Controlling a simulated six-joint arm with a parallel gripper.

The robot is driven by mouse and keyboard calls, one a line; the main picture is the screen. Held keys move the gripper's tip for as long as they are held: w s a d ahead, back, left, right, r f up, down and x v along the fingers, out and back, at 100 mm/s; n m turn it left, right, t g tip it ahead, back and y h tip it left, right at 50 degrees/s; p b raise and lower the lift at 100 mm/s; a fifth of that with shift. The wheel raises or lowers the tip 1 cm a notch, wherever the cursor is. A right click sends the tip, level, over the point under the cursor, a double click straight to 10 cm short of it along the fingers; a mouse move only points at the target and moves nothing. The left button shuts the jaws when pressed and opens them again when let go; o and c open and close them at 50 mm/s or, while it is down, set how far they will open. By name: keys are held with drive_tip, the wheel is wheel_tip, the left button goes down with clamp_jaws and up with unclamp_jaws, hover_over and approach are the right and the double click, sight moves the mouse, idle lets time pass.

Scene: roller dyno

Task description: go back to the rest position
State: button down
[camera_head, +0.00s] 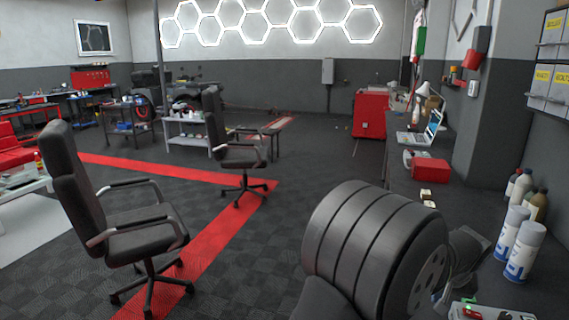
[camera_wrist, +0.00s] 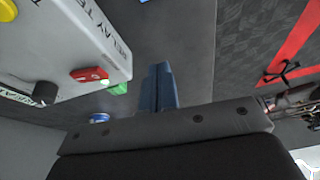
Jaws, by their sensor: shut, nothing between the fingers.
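My gripper (camera_wrist: 160,72) shows in the wrist view as two blue fingers side by side, closed together with nothing between them. A white box (camera_wrist: 75,35) lettered "RELAY TEST" is at the left of that view, apart from the fingers. It has a red rocker switch (camera_wrist: 89,74), a green part (camera_wrist: 117,89) and a black knob (camera_wrist: 45,93). In the head view, a light box with red and green parts (camera_head: 487,312) is cut off by the bottom edge. I cannot make out the gripper fingers there.
A large banded dark cylinder (camera_head: 355,235) fills the lower right centre of the head view. Spray cans (camera_head: 524,251) and bottles stand right on the dark bench. Office chairs (camera_head: 135,228) stand left on open floor.

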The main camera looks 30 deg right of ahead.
drive_tip(key=shift+w+a+f+n, duration=0.3)
drive_tip(key=shift+w+a+f, duration=0.2)
drive_tip(key=shift+a+f, duration=0.2)
idle(2.0)
